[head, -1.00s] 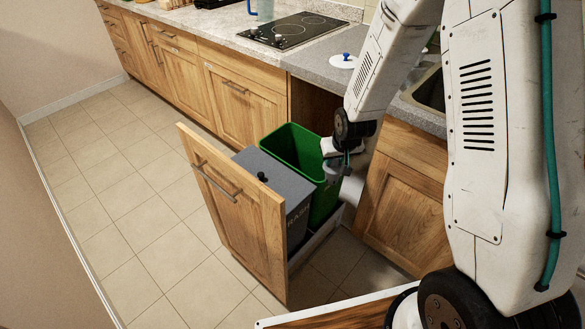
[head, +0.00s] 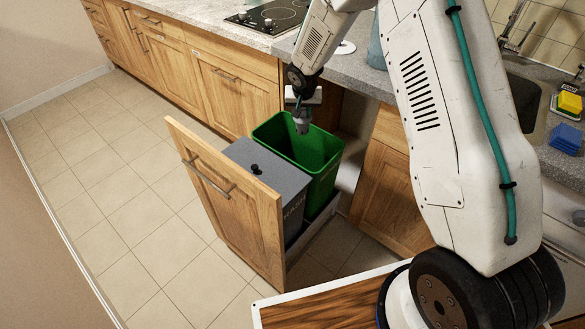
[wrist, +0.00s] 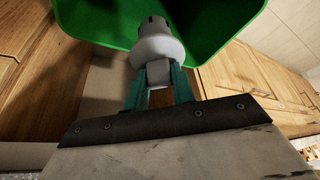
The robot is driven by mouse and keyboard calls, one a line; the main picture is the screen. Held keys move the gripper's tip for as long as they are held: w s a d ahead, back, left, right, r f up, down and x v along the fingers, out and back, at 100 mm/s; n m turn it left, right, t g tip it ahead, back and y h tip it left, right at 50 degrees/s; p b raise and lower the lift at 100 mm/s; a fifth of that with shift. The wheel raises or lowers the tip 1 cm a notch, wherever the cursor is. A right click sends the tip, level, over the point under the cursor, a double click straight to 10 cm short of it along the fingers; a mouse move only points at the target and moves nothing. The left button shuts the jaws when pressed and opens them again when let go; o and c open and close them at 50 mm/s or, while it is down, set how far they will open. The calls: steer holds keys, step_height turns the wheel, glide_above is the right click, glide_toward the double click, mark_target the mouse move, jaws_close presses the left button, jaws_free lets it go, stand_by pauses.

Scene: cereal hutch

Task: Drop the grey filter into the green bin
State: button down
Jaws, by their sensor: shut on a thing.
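The grey filter (head: 302,124) is in my gripper (head: 300,108), hanging at the mouth of the green bin (head: 322,185) in the head view. The bin is open-topped and stands in the pulled-out drawer. In the wrist view the teal fingers of my gripper (wrist: 158,78) are shut on the filter (wrist: 154,46), a pale rounded body with a narrower darker end pointing away. The green bin (wrist: 95,22) fills the top of that view, behind the filter. The filter's exact height relative to the rim is hard to tell.
A grey-lidded bin (head: 266,172) with a black knob stands beside the green bin, behind the wooden drawer front (head: 215,205). The counter (head: 365,75) runs behind my arm. Tiled floor (head: 110,200) to the left is clear. A wooden board (head: 310,312) is near my base.

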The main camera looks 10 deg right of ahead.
steer(key=shift+f, duration=0.8)
steer(key=c, duration=1.1)
jaws_free()
steer(key=shift+r, duration=0.1)
steer(key=v, duration=0.7)
steer(key=shift+s+a+r, duration=0.1)
steer(key=shift+s+r, duration=0.1)
steer(key=shift+r, duration=0.05)
